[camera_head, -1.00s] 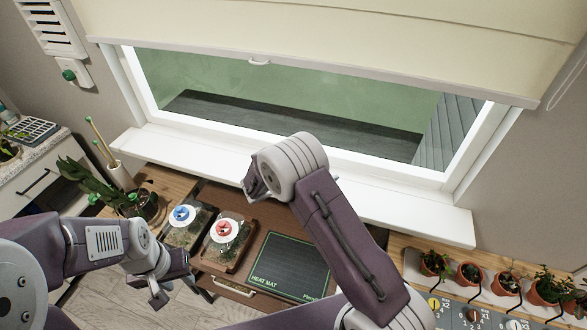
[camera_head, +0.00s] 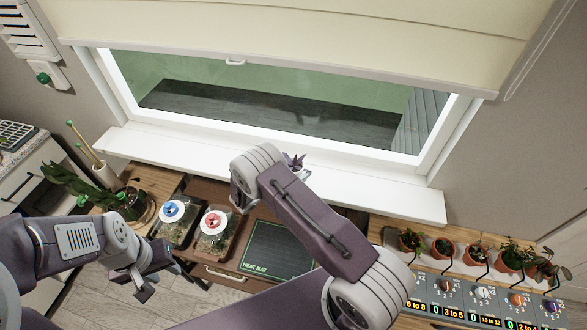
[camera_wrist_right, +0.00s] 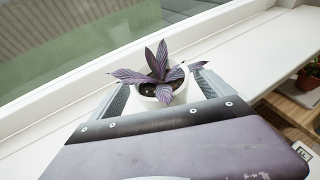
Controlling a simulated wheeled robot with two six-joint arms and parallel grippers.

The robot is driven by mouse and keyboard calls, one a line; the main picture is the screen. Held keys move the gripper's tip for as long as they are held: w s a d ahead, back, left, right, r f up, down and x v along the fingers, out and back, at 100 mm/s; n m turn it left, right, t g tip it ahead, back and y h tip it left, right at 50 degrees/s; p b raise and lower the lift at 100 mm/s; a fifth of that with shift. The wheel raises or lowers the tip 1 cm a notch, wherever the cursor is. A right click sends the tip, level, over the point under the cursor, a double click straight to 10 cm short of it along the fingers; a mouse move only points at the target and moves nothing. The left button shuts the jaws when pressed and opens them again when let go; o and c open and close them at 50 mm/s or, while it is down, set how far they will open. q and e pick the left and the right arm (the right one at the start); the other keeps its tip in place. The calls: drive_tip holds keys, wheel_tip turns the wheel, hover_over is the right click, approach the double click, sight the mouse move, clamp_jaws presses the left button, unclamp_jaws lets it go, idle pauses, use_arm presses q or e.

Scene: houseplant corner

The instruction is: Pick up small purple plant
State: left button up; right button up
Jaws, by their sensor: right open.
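The small purple plant (camera_wrist_right: 158,70) has striped purple leaves and stands upright in a white pot (camera_wrist_right: 148,100) on the white windowsill. In the head view only its leaf tips (camera_head: 294,160) show above my right arm; the pot is hidden there. My right gripper (camera_wrist_right: 163,90) is open, with one finger on each side of the pot in the right wrist view. Whether the fingers touch the pot is unclear. My left gripper (camera_head: 158,281) is open and empty at the lower left, well away from the plant.
The windowsill (camera_head: 400,200) runs below the window. Two jars with a blue lid (camera_head: 172,211) and a red lid (camera_head: 214,222) stand beside the heat mat (camera_head: 280,250). Several terracotta-potted plants (camera_head: 443,248) line the right. A dark leafy plant (camera_head: 90,190) stands at left.

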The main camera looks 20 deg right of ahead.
sight(299, 164)
drive_tip(key=x, duration=0.2)
drive_tip(key=shift+w+d, duration=0.1)
drive_tip(key=shift+d, duration=0.3)
drive_tip(key=shift+w+d+f, duration=0.15)
drive_tip(key=shift+d, duration=0.1)
drive_tip(key=shift+a, duration=0.15)
drive_tip(key=c, duration=1)
use_arm(q)
drive_tip(key=shift+r, duration=0.65)
use_arm(e)
drive_tip(key=c, duration=0.7)
